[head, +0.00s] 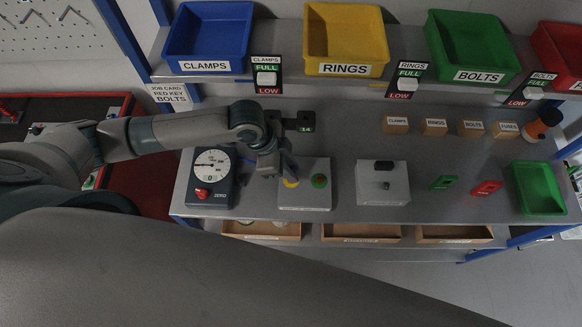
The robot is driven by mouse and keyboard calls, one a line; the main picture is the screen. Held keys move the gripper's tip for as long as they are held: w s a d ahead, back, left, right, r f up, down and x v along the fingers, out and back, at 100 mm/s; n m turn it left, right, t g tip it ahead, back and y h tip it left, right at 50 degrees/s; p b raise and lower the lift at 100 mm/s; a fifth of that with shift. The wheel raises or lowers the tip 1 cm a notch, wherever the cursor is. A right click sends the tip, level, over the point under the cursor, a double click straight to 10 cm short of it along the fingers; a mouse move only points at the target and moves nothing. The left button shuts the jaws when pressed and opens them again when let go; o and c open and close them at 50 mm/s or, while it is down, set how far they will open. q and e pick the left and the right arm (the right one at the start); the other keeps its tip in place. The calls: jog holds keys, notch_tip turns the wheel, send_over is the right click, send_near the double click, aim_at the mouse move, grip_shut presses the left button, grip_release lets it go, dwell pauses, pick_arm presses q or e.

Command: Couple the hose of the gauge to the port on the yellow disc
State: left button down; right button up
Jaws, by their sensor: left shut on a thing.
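The gauge (212,162) has a white round dial on a dark box with a red knob, at the left of the bench. My left gripper (282,174) points down at the yellow disc's upper left edge. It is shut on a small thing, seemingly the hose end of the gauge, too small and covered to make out. The port on the yellow disc is hidden or too small to see. My right gripper is not in view.
A second pale block (382,184), green and red pieces and a green tray (538,188) lie to the right. Labelled bins (345,35) stand at the back. Bare bench shows between the blocks.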

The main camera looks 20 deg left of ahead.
pick_arm(q)
jog(key=shift+f, duration=0.45)
dwell(0.3)
jog(key=c, duration=1.5)
grip_release()
jog(key=shift+a+r+b, duration=0.25)
jog(key=shift+r+b, duration=0.15)
jog(key=shift+r, duration=0.15)
jog(key=b+v, duration=0.3)
jog(key=v, duration=1.3)
jog(key=shift+s+a, duration=0.1)
jog(key=shift+s, duration=0.05)
jog(key=shift+s, duration=0.15)
